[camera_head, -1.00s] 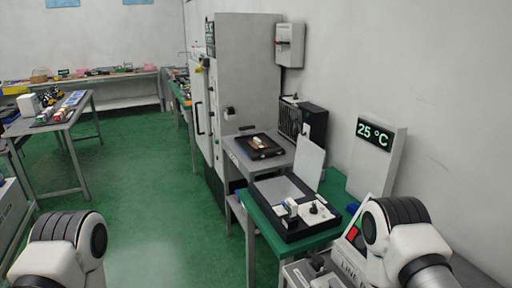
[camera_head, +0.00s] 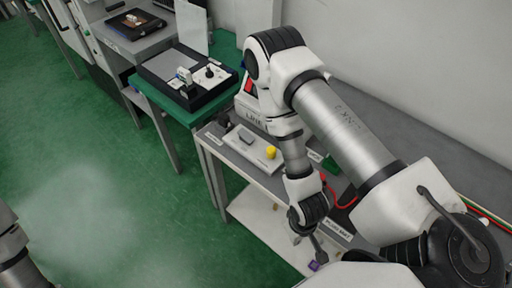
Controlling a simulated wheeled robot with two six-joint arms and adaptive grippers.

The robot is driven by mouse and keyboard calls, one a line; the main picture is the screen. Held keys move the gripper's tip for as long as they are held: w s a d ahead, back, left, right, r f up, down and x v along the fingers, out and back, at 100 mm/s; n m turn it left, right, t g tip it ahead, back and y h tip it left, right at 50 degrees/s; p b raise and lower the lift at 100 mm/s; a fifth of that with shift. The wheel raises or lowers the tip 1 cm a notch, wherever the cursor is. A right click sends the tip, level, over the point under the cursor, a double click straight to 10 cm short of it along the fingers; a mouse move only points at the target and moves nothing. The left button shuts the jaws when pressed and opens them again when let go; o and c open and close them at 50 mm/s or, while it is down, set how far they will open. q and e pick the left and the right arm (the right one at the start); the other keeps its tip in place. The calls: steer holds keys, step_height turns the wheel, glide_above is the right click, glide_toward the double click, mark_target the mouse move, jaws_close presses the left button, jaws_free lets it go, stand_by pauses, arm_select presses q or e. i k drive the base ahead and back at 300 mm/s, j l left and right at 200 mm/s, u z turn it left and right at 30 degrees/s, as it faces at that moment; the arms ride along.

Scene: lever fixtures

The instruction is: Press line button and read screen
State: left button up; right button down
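A white box lettered "LINE" (camera_head: 253,116) stands at the back of the grey bench, partly hidden behind my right arm. A red part (camera_head: 249,86) shows on its face. In front of it lies a light grey panel (camera_head: 250,148) with a yellow round button (camera_head: 271,152). My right gripper (camera_head: 313,255) points down at the bench's front edge, to the right of and apart from the panel. Its fingers are small and partly hidden. My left gripper is out of view; only a piece of my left arm shows at lower left. No screen reading is visible.
A green-topped table (camera_head: 188,113) with a black tray (camera_head: 187,75) stands behind the bench. A red part and red cable (camera_head: 343,204) are beside my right wrist. A small purple item (camera_head: 314,266) is near the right gripper. Green floor at left is clear.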

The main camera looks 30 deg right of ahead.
mark_target(271, 151)
steer(key=j+z, duration=0.15)
steer(key=z, duration=0.3)
steer(key=i+j+z, duration=0.1)
steer(key=z, duration=0.35)
steer(key=j+z, duration=0.2)
steer(key=z, duration=0.25)
steer(key=i+j+z, duration=0.2)
steer(key=j+z, duration=0.15)
steer(key=j, duration=0.4)
steer(key=i+j+z, duration=0.1)
steer(key=j+z, duration=0.25)
steer(key=j, duration=0.4)
steer(key=j+z, duration=0.35)
steer(key=j, duration=0.45)
